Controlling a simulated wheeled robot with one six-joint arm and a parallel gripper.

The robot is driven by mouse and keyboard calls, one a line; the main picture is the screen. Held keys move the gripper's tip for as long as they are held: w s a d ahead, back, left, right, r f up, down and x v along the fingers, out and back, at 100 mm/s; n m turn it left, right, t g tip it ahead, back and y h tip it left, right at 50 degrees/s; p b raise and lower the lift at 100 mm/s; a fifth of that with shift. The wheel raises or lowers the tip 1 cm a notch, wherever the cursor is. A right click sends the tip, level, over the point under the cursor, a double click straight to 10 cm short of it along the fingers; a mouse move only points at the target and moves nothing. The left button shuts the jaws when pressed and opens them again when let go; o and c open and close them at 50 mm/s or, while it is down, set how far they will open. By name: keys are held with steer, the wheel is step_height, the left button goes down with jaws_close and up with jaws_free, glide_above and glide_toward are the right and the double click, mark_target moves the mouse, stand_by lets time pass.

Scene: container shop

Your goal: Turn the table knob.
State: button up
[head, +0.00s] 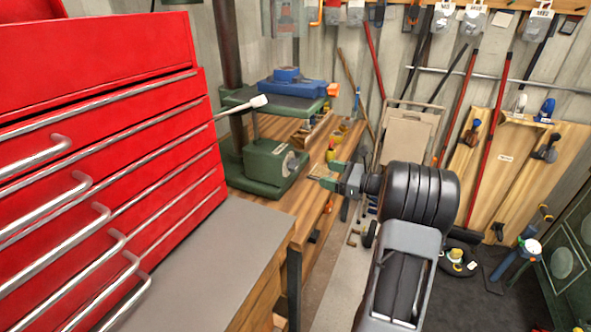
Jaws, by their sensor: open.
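A green drill press stands on the wooden bench, with a dark column (228,50), a flat table (262,104) and a heavy base (262,165). A pale-ended lever (258,101) sticks out in front of the column beside the table. I cannot tell for sure which part is the table knob. My gripper (332,176) is open and empty, at the end of my black arm. In the picture it is to the right of the base and below the table, apart from the lever. Its fingertips look green.
A red tool chest (100,130) with metal handles fills the left, beside a grey-topped bench (215,255). A blue vise (290,78) sits on the press table. Tools hang on the back wall. A folded cart (405,135) leans behind my arm.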

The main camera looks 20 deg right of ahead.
mark_target(297, 165)
steer(key=x, duration=1.1)
steer(key=shift+a, duration=0.15)
steer(key=c, duration=0.9)
steer(key=shift+r+p, duration=0.15)
steer(key=shift+p, duration=0.2)
